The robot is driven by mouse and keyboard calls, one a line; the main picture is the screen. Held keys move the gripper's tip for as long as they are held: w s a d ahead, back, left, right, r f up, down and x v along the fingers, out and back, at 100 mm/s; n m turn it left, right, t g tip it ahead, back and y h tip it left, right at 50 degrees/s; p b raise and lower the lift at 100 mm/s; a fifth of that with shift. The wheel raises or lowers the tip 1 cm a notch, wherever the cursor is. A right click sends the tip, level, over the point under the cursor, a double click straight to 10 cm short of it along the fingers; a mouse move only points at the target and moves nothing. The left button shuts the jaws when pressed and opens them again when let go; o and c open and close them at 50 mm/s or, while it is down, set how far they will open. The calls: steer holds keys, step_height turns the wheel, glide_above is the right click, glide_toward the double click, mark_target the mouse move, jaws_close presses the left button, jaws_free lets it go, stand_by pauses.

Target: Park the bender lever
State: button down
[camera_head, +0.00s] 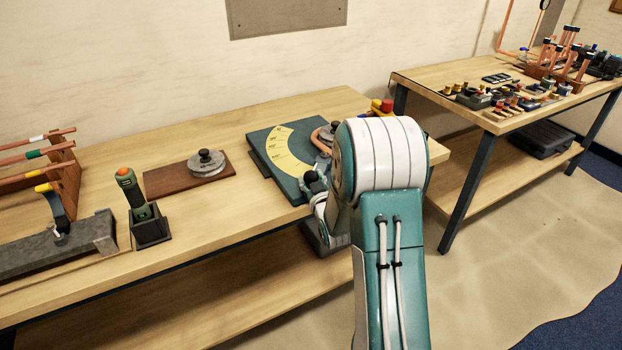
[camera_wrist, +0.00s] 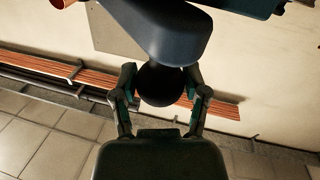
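The tube bender sits on the near table in the head view, with a dark teal base plate (camera_head: 262,160) and a yellow angle scale (camera_head: 285,148). A curved copper tube (camera_head: 318,138) shows on it, beside my arm, which hides its right part. In the wrist view a dark lever arm (camera_wrist: 160,30) ends in a round black knob (camera_wrist: 161,86). My gripper (camera_wrist: 161,74) has one finger on each side of the knob. The fingers are spread, with narrow gaps to the knob; firm contact is not visible. My gripper's fingers are not clear in the head view.
Left of the bender are a wooden board (camera_head: 160,181) with a grey disc, an orange-topped tool in a holder (camera_head: 149,228), and a copper tube rack (camera_head: 68,170). A second table (camera_head: 420,82) with fittings stands right. Copper tubes (camera_wrist: 50,65) run along the wall.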

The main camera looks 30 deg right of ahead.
steer(key=shift+w+a+r+m+g+h, duration=0.1)
steer(key=shift+w+a+m+g+h, duration=0.1)
steer(key=shift+w+a+m+h, duration=0.7)
steer(key=shift+w+a+r+m+g+h, duration=0.1)
steer(key=shift+w+a+m+g+h, duration=0.15)
steer(key=shift+w+a+h, duration=1.1)
steer(key=shift+w+a+f+m+g, duration=0.15)
steer(key=shift+w+m, duration=0.1)
steer(key=shift+w, duration=0.25)
steer(key=shift+w+a+r+m+g, duration=0.1)
steer(key=shift+w+m, duration=0.1)
steer(key=shift+w, duration=0.25)
steer(key=shift+c, duration=0.6)
jaws_free()
steer(key=shift+f, duration=0.1)
steer(key=v, duration=1.2)
steer(key=shift+a, duration=0.15)
steer(key=shift+f, duration=0.15)
